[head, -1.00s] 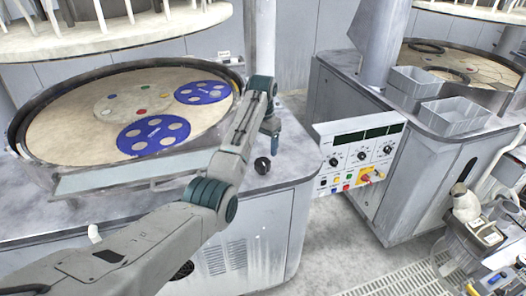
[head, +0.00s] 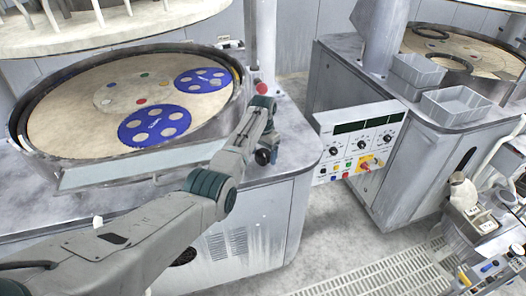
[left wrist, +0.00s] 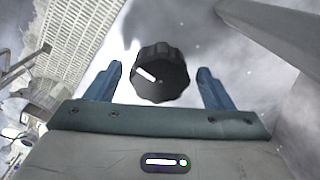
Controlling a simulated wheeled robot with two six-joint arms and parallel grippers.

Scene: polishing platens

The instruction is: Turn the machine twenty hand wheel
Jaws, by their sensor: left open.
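The hand wheel is a black, scalloped knob with a white mark (left wrist: 160,74). It also shows as a dark round knob (head: 262,157) on the front right corner of the left machine's top. My left gripper (left wrist: 159,68) is open, with one blue finger on each side of the knob in the left wrist view. Gaps show between the fingers and the knob there, and I cannot tell the exact depth. In the head view the left gripper (head: 271,148) points down right at the knob and partly overlaps it. My right gripper is not in view.
The left machine's round platen (head: 70,125) carries blue discs (head: 155,126) inside a raised rim. A red ball-shaped knob (head: 261,88) stands behind my gripper. A control panel (head: 360,140) and a second machine with grey bins (head: 456,106) are at the right. An aisle lies between the machines.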

